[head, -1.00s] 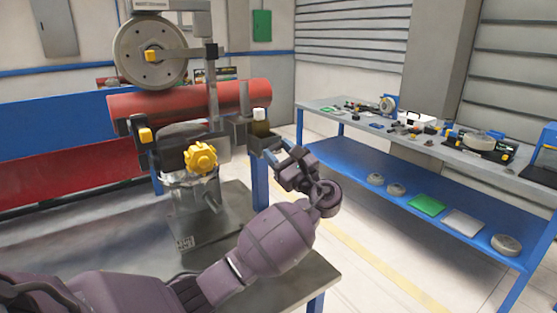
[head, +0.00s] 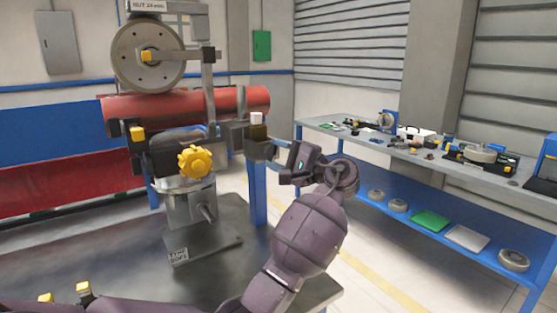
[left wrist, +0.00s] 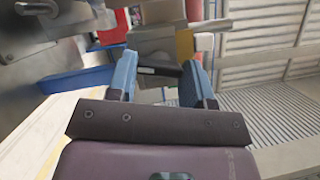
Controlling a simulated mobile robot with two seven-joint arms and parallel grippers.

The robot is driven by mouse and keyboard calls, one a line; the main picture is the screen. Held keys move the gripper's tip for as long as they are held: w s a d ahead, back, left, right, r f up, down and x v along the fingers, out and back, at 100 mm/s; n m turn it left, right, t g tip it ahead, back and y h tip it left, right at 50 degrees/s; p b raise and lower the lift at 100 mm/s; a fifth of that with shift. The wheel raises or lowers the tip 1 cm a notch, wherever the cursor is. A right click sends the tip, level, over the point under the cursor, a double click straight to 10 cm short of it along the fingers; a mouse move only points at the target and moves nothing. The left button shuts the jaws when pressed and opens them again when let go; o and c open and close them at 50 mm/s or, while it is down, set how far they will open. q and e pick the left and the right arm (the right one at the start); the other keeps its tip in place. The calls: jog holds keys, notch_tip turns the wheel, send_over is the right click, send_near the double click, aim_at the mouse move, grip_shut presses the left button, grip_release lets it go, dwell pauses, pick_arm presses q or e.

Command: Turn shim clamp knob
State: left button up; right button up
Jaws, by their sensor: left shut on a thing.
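My left gripper (head: 276,152) is at the right end of the clamp stand, beside a small metal bracket (head: 258,148). In the left wrist view its two blue fingers (left wrist: 160,80) are shut on a dark bar (left wrist: 158,70), which appears to be the shim clamp knob. The knob is mostly hidden by the gripper in the head view. A dark brown block with a white top (head: 257,125) stands on the bracket just above the gripper. A large yellow lobed knob (head: 194,161) on the stand's front is apart from the gripper.
The stand sits on a dark bench (head: 120,240). A blue-framed workbench (head: 440,158) with tools and parts is at right, with open floor between.

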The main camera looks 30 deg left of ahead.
pick_arm(q)
jog(key=shift+n+h, duration=0.8)
jog(key=shift+n, duration=1.2)
pick_arm(e)
jog(key=shift+w+a, duration=0.1)
jog(key=shift+w, duration=0.35)
jog(key=shift+s+f, duration=0.1)
jog(key=shift+s, duration=0.05)
pick_arm(q)
jog(key=o, duration=0.9)
pick_arm(e)
jog(key=shift+s+f, duration=0.35)
jog(key=shift+s, duration=0.1)
pick_arm(q)
jog(key=d+b, duration=0.1)
jog(key=d, duration=0.9)
jog(key=shift+d+r, duration=0.15)
jog(key=shift+d, duration=0.25)
pick_arm(e)
jog(key=shift+s+f, duration=0.15)
jog(key=shift+f, duration=0.4)
